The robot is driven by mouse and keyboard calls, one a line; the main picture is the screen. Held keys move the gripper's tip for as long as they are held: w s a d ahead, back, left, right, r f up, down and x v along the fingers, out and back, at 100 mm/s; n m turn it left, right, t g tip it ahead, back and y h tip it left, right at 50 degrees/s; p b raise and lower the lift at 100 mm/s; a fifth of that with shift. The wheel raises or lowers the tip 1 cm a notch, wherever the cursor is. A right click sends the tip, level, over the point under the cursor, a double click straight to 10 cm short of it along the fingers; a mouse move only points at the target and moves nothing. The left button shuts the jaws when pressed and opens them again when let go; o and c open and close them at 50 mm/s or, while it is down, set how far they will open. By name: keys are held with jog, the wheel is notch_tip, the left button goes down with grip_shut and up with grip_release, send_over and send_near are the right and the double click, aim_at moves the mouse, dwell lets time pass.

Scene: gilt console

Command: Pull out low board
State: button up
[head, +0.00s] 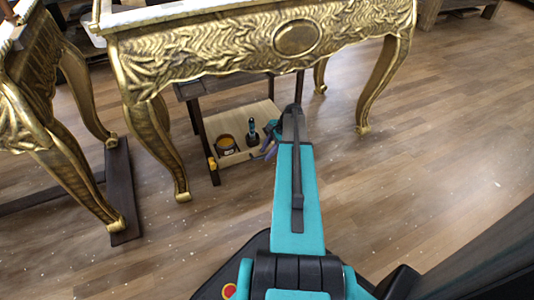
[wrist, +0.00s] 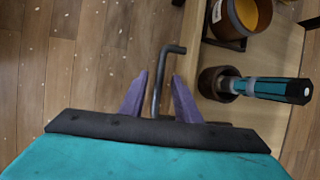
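The low board (head: 234,119) is a pale wooden shelf under the gilt console (head: 200,55); its bare surface also shows in the wrist view (wrist: 277,52). A dark grey bent handle (wrist: 172,49) sits at the board's near edge. My gripper (head: 266,153) is at that edge, its body partly hidden behind my arm. In the wrist view my gripper's purple fingers (wrist: 160,76) are apart, one on each side of the handle's shaft. I see gaps beside the shaft, so the fingers do not look closed on it.
On the board stand a dark pot with yellow contents (head: 225,144) and a small cup holding a teal-handled tool (head: 251,132). Gilt legs (head: 160,140) and (head: 380,85) flank the board. Another gilt table (head: 40,80) stands left. The wooden floor (head: 440,150) is clear on the right.

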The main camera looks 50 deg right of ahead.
grip_shut()
jog(key=shift+a, duration=0.15)
